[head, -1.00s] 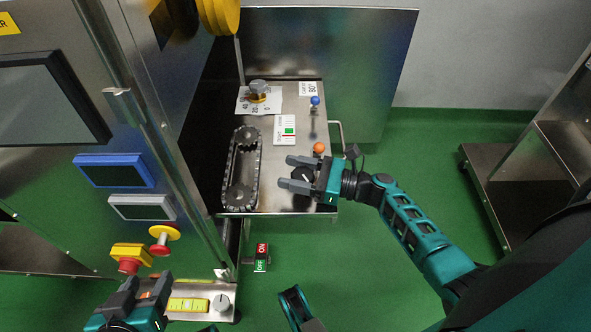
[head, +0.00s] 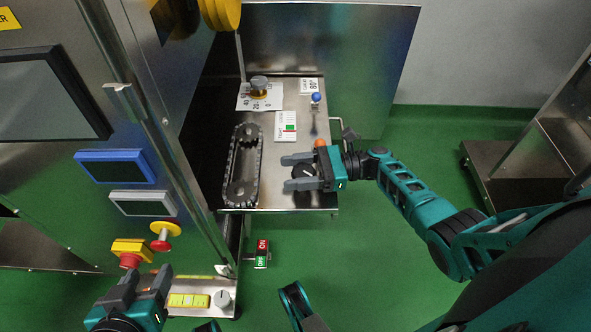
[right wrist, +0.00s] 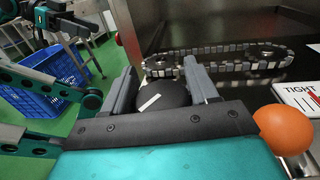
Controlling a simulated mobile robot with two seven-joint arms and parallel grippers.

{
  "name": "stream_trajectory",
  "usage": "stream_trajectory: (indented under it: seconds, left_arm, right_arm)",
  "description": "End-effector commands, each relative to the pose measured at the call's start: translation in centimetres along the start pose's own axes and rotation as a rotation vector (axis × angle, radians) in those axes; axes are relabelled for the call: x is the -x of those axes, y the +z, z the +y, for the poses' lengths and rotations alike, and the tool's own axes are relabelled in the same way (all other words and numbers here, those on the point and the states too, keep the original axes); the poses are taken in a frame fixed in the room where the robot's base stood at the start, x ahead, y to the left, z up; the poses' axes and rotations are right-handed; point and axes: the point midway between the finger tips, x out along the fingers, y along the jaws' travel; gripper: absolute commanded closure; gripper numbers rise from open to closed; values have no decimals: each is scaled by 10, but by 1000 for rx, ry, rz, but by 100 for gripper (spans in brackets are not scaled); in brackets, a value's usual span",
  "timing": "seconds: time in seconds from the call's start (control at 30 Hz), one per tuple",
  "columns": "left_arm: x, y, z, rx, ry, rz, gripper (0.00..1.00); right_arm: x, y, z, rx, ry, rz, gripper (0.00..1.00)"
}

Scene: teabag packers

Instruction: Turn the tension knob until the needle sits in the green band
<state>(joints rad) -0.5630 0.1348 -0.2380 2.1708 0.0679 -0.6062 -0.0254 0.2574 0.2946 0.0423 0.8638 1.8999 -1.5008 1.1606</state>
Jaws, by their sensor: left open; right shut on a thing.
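A black round knob (head: 304,171) with a white pointer mark is on the steel deck. My right gripper (head: 287,173) has its fingers closed on either side of it. The right wrist view shows the same knob (right wrist: 164,96), white mark tilted, between the fingers (right wrist: 160,75). The tension gauge (head: 286,127) is a white card with a green band, behind the knob. A red needle shows at the right edge of the right wrist view on the gauge (right wrist: 296,97); I cannot tell whether it sits in the band. My left gripper (head: 147,277) is open and empty at lower left.
An orange ball (right wrist: 284,129) is close beside my right gripper. A chain loop (head: 242,168) lies left of the knob. A silver knob on a numbered dial (head: 259,88) and a blue-topped lever (head: 316,98) stand farther back. A red emergency button (head: 130,260) is near my left gripper.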

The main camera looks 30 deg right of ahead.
Motion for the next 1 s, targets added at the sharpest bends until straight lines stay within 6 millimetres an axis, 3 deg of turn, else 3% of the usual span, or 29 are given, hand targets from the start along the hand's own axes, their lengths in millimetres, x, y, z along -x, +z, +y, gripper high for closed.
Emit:
stream_trajectory:
  seconds: [0.17, 0.2, 0.4, 0.73, 1.0]
  left_arm:
    - [0, 0, 0, 0, 0, -1, 46]
    - [0, 1, 0, 0, 0, -1, 46]
    - [1, 3, 1, 2, 1, -6, 46]
    - [2, 4, 1, 3, 1, -10, 46]
    - [2, 3, 1, 2, 1, -8, 46]
  right_arm:
    - [0, 0, 0, 2, 0, 0, 72]
    - [0, 0, 0, 2, 0, 0, 40]
    - [0, 0, 0, 1, 0, 0, 21]
    - [6, 0, 0, 0, -1, 1, 21]
    - [57, 0, 0, 0, -4, 3, 21]
